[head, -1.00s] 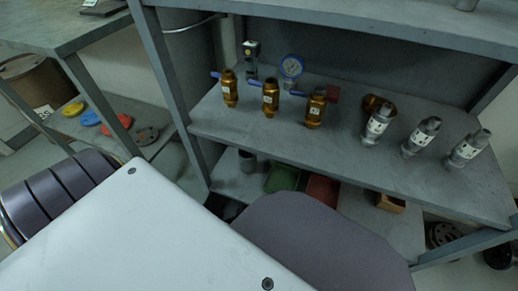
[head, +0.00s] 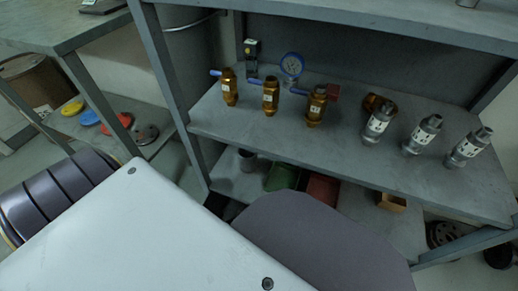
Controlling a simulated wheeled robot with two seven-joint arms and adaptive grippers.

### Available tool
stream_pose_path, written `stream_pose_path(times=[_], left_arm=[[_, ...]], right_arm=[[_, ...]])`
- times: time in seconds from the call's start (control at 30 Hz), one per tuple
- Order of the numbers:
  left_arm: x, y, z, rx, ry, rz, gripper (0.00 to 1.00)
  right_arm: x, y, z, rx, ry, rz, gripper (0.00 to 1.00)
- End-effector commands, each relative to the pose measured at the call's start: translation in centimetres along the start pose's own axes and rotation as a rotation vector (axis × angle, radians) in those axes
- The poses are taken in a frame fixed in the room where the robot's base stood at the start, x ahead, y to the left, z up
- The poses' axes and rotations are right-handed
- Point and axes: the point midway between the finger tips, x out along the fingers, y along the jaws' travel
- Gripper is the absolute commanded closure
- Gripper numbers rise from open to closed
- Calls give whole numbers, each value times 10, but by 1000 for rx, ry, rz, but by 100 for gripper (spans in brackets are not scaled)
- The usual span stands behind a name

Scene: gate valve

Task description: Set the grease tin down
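No grease tin can be made out for certain in the head view. A small grey cylinder (head: 247,160) stands on the lower shelf at the left; I cannot tell what it is. Neither gripper shows. Large pale and grey-purple parts of my own body fill the lower left and bottom middle and hide part of the lower shelf and floor.
The grey middle shelf (head: 330,148) bears several brass valves (head: 271,97), a blue-rimmed gauge (head: 292,65) and silver valves (head: 420,135). Below are a green bin (head: 283,176), a red bin (head: 322,190) and a small orange box (head: 391,202). Coloured discs (head: 90,117) lie at left.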

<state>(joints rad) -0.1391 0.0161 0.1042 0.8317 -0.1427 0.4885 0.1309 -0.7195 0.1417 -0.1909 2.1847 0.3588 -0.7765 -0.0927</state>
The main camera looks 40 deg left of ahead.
Motion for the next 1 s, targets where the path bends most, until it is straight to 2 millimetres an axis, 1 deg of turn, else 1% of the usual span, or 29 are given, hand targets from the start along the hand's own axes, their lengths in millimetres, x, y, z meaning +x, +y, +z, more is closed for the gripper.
stream_pose_path(times=[0.27,0.3,0.43,0.47,0.73,1.0], left_arm=[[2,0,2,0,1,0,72],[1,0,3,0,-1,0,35],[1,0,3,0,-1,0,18],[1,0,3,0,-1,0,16],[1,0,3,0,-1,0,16],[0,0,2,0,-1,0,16]], right_arm=[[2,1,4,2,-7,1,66],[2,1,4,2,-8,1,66],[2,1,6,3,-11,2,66],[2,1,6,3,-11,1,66],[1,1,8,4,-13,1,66],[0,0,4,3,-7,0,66]])
